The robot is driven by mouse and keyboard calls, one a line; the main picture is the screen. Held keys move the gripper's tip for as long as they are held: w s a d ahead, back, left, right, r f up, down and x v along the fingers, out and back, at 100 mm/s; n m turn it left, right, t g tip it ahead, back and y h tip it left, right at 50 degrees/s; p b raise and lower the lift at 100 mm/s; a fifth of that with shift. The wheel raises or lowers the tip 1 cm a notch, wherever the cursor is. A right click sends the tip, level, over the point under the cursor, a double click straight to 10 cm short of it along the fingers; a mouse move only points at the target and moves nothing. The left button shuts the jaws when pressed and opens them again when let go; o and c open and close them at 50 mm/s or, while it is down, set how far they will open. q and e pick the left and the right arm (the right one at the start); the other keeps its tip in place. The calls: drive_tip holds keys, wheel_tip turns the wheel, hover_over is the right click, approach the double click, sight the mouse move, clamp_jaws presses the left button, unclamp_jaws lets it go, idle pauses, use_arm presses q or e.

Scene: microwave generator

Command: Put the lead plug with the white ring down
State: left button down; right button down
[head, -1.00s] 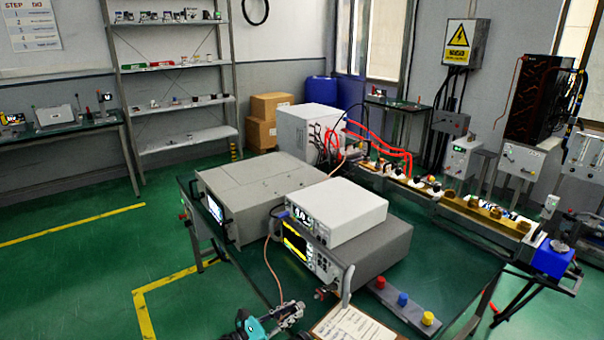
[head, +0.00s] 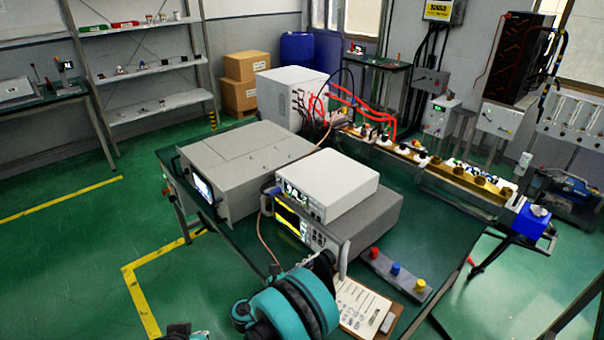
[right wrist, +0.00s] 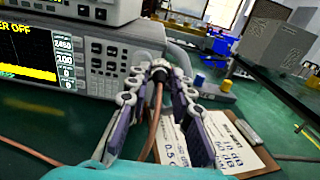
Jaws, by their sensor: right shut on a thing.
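My right gripper (right wrist: 157,75) is shut on a lead plug (right wrist: 158,76), close to the front of the grey instrument. The fingertips hide most of the plug, and I cannot make out a white ring. A copper-coloured lead (right wrist: 152,130) runs down from it between the fingers. In the head view my teal right arm hides much of that gripper (head: 323,262), which is by the instrument's lower right front corner. The copper lead (head: 263,235) also shows there, looping down in front of the instruments.
The grey instrument (head: 368,215) with a yellow trace carries a white unit (head: 335,184). A clipboard (head: 362,303) lies at the table's front. A grey strip (head: 410,283) with red, blue and yellow knobs lies to the right. Green tabletop (head: 445,235) is clear beyond it.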

drive_tip(key=shift+s+d+r, duration=0.1)
drive_tip(key=shift+d+r, duration=0.15)
drive_tip(key=shift+d, duration=0.05)
drive_tip(key=shift+a+f, duration=0.2)
drive_tip(key=shift+f, duration=0.05)
drive_tip(key=w+a+f+b, duration=0.1)
drive_tip(key=a+f, duration=0.1)
drive_tip(key=a, duration=0.1)
drive_tip(key=w+a+f+b, duration=0.2)
drive_tip(key=a, duration=0.1)
drive_tip(key=w+a+f+b, duration=0.1)
drive_tip(key=w+a+f, duration=0.1)
drive_tip(key=a, duration=0.2)
drive_tip(key=shift+w+f, duration=0.1)
drive_tip(key=shift+f, duration=0.3)
wheel_tip(320, 180, down, 4)
drive_tip(key=shift+f+b, duration=0.1)
drive_tip(key=shift+b, duration=1.1)
drive_tip(key=shift+r, duration=0.2)
